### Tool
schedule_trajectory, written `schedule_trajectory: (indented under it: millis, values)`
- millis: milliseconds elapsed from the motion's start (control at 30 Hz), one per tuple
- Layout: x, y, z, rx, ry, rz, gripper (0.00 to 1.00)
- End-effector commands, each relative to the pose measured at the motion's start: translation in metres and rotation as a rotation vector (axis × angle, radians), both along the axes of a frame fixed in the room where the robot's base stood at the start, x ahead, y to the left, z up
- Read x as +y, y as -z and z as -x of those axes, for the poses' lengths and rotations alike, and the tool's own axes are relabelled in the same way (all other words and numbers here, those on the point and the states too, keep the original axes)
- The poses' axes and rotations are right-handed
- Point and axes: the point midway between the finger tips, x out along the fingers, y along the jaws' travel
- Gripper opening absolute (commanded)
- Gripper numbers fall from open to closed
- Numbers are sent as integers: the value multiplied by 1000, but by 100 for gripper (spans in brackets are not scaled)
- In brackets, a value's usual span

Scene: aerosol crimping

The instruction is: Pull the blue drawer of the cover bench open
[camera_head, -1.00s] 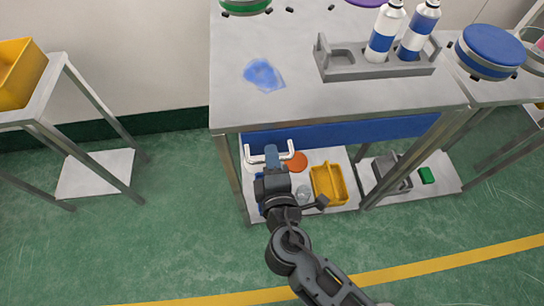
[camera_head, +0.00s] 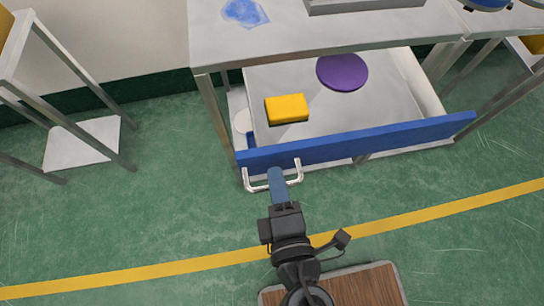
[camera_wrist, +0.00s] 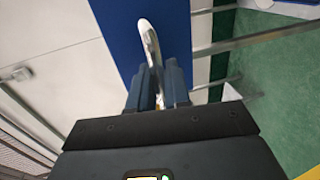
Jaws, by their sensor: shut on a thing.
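The blue drawer (camera_head: 370,140) of the cover bench (camera_head: 300,42) stands pulled out, its inside showing from above. A white bar handle (camera_head: 252,187) sits at the left part of its blue front. My gripper (camera_head: 274,178) is shut on the handle. In the wrist view, my gripper's two fingers (camera_wrist: 160,82) close around the white handle (camera_wrist: 149,42), with the blue drawer front (camera_wrist: 118,30) behind it. Inside the drawer lie a yellow block (camera_head: 287,108) and a purple disc (camera_head: 342,72).
A blue patch (camera_head: 243,12) and a grey rack (camera_head: 350,5) are on the bench top. A side table (camera_head: 82,143) stands at the left. Green floor with a yellow line (camera_head: 430,217) is open in front of the drawer.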

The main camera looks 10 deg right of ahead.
Motion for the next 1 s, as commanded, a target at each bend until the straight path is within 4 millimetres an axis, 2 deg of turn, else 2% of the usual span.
schedule_trajectory:
  millis: [200,600,633,733,1000]
  values:
    - [0,2,17,2,0,1,0]
    - [0,1,19,2,0,1,0]
    - [0,1,19,2,0,1,18]
    - [0,1,19,2,0,1,28]
    - [0,0,20,1,0,1,30]
